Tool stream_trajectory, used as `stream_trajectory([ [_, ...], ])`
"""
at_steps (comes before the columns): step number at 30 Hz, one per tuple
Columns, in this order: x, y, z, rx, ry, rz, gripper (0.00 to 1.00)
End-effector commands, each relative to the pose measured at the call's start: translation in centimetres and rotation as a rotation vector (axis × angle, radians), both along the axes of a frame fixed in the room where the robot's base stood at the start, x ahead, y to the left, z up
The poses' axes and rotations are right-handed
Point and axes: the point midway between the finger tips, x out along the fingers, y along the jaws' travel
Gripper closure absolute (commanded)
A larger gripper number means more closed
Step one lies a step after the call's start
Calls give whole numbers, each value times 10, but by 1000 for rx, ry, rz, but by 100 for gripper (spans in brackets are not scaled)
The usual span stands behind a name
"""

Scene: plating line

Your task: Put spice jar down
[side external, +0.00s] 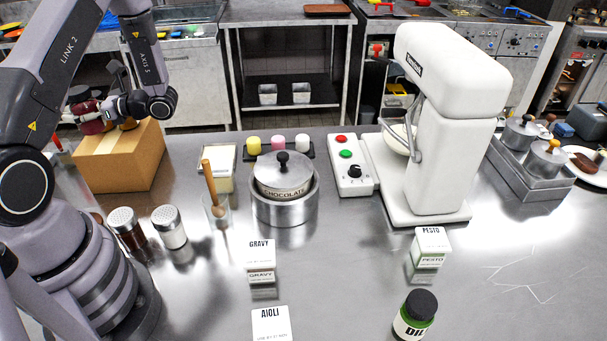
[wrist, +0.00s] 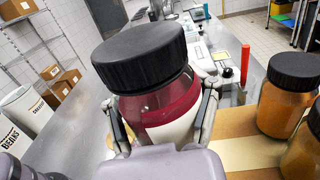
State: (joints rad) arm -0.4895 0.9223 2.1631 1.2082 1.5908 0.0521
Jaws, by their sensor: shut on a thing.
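The spice jar (wrist: 160,105) has a black lid, dark red contents and a pale label. My gripper (wrist: 160,122) is shut around it, with a finger on each side, in the wrist view. In the side view, my gripper (side external: 118,106) and the jar (side external: 92,122) are at the cardboard box (side external: 130,160) at the back left, near its top. I cannot tell whether the jar's base touches the box. Its base is hidden in the wrist view. Two more black-lidded jars with orange-brown contents, one of them this jar (wrist: 285,100), stand at the right of the wrist view.
A red upright stick-like object (wrist: 245,65) stands beyond the held jar. Two shakers (side external: 170,226) stand in front of the box. A chocolate pot (side external: 284,205) and a white mixer (side external: 440,130) stand further right. The steel counter's front middle has free room between labelled tubs.

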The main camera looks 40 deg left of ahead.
Motion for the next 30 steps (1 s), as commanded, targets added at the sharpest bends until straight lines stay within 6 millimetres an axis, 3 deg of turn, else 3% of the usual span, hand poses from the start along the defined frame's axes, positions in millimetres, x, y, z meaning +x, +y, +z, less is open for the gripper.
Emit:
stream_trajectory([
  [3, 11, 28, 5, 1, 1, -118, 86],
  [9, 21, 47, 3, -2, 3, -215, 86],
  [24, 23, 48, -66, -2, 2, -224, 86],
  [30, 22, 48, -71, -1, 1, -224, 86],
])
